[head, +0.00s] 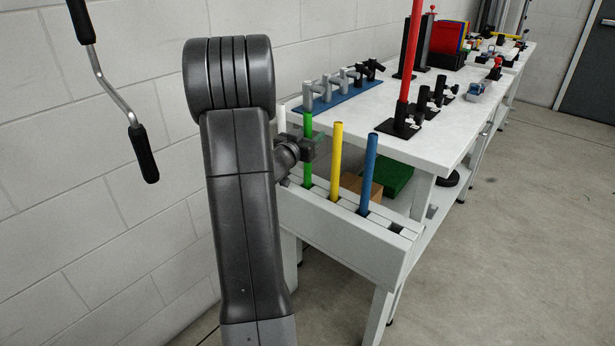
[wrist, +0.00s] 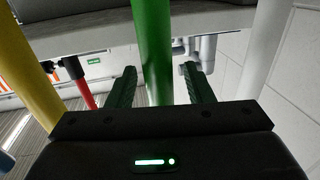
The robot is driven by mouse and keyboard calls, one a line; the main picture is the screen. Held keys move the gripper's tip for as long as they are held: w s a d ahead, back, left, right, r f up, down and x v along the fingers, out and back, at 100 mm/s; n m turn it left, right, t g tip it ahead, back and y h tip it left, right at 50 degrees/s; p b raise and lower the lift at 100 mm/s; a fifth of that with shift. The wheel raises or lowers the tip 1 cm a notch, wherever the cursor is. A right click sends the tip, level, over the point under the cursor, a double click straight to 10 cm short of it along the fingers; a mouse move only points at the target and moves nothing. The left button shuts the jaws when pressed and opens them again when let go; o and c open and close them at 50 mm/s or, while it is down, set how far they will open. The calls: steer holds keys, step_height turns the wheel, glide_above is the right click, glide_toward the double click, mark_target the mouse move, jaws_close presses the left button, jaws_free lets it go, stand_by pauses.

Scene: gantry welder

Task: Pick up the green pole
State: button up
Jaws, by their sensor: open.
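The green pole (head: 308,160) stands upright in a slot of the white rack (head: 335,222) on the end of the table. My gripper (head: 310,147) is at the pole's upper part, partly hidden behind my arm. In the wrist view the green pole (wrist: 152,50) runs between the two fingers of my open gripper (wrist: 150,85), with a gap visible on each side.
A yellow pole (head: 335,155) and a blue pole (head: 368,172) stand beside it in the rack. A white pole (wrist: 266,45) shows on the right in the wrist view. The white table (head: 435,148) holds a blue fixture strip (head: 345,97) and a red pole (head: 408,60).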

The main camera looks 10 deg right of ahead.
steer(key=shift+w+d, duration=0.4)
steer(key=shift+w, duration=0.05)
jaws_close()
steer(key=shift+r, duration=0.1)
